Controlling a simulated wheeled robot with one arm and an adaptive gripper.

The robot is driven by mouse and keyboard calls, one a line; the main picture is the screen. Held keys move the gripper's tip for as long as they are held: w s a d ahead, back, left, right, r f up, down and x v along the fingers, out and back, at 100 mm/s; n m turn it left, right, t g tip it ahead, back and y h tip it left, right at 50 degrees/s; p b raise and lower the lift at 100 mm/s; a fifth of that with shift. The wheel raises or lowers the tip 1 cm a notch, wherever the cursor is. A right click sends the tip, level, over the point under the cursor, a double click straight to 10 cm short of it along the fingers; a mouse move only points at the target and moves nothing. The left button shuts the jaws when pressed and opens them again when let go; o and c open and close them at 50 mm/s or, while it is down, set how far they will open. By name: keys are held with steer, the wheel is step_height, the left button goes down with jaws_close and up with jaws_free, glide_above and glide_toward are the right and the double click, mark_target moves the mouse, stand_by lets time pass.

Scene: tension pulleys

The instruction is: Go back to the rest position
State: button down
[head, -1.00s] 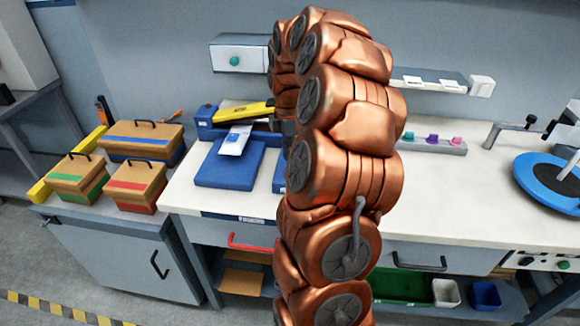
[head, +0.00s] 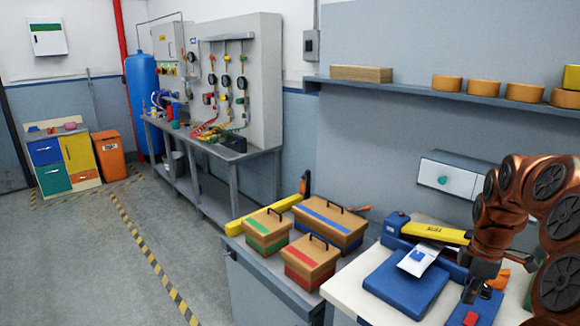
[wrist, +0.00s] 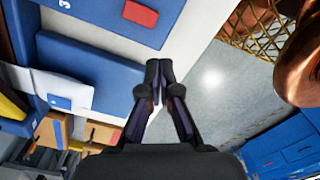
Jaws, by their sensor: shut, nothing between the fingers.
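My copper-coloured arm is at the right side of the head view, bent over the white worktop and partly cut off by the frame edge. My gripper (wrist: 159,72) shows in the wrist view with its two dark fingers together and nothing between them. In the head view its dark end hangs low over the worktop, near a blue block with a red label. A blue pad (head: 402,284) lies just left of it. I cannot tell the exact gap between the fingers and the worktop.
Boxes with green, red (head: 312,266) and blue (head: 331,218) bands stand on a cabinet left of the worktop. A yellow-topped blue device (head: 436,233) is behind the pad. A bench with a gauge panel (head: 240,80) stands farther back. The floor (head: 95,270) at left is clear.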

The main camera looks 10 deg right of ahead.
steer(key=s+a+r+m, duration=0.2)
steer(key=s+a, duration=0.1)
steer(key=a, duration=0.7)
steer(key=s+a+r+m, duration=0.15)
steer(key=s+a, duration=0.25)
steer(key=a, duration=0.5)
steer(key=s+a+f+m+g, duration=0.1)
steer(key=s+a+m, duration=0.3)
steer(key=s, duration=0.4)
steer(key=s+a+f+m, duration=0.2)
steer(key=s+a+m, duration=0.3)
steer(key=s, duration=0.4)
steer(key=shift+a+f+g, duration=0.3)
steer(key=shift+a+g, duration=0.1)
steer(key=shift+a, duration=0.15)
